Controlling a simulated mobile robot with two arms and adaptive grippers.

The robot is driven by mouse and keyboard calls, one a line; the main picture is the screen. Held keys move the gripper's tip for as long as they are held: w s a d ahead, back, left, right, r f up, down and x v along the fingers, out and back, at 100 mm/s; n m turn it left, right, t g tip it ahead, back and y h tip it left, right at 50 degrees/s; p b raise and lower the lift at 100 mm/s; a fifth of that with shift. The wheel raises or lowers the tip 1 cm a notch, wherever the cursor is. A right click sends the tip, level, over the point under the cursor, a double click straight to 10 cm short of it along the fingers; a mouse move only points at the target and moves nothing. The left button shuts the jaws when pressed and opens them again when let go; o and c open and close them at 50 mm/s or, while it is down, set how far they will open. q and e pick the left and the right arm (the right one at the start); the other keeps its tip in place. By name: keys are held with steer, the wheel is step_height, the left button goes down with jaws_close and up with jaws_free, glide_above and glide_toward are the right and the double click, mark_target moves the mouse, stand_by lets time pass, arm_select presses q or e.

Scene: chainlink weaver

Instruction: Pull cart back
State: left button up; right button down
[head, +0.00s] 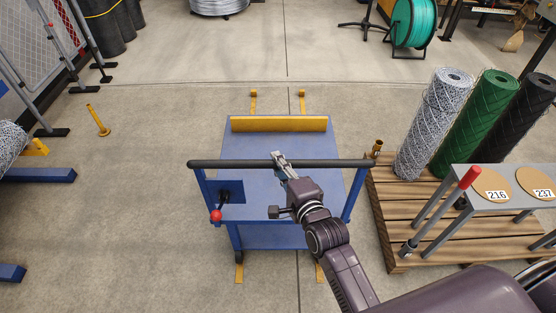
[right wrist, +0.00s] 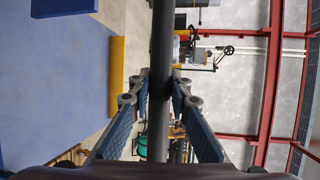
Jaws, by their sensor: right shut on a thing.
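The blue cart (head: 240,145) stands in the middle of the head view, with a yellow bar (head: 278,124) at its far edge. Its dark push handle (head: 225,163) runs across the near side. My right gripper (head: 279,160) is shut on the handle near its middle. In the right wrist view the handle bar (right wrist: 162,70) passes between the two fingers (right wrist: 160,90), and the blue cart top (right wrist: 70,80) shows at left. A red-knobbed lever (head: 216,215) sits at the cart's left near side. My left gripper is not in view.
A wooden pallet (head: 400,222) with upright mesh rolls (head: 432,120) stands close at the cart's right. A grey rack with a red-tipped bar (head: 465,183) is nearer. Yellow floor rails (head: 302,100) run under the cart. The floor (head: 140,200) at left is mostly clear, with a yellow post (head: 98,119).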

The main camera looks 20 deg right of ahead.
steer(key=c, duration=1.9)
jaws_free()
steer(key=shift+s+a+f, duration=0.1)
steer(key=shift+s+f, duration=0.1)
steer(key=shift+o, duration=0.7)
steer(key=shift+s+r, duration=0.1)
steer(key=shift+r, duration=0.05)
steer(key=v, duration=1.2)
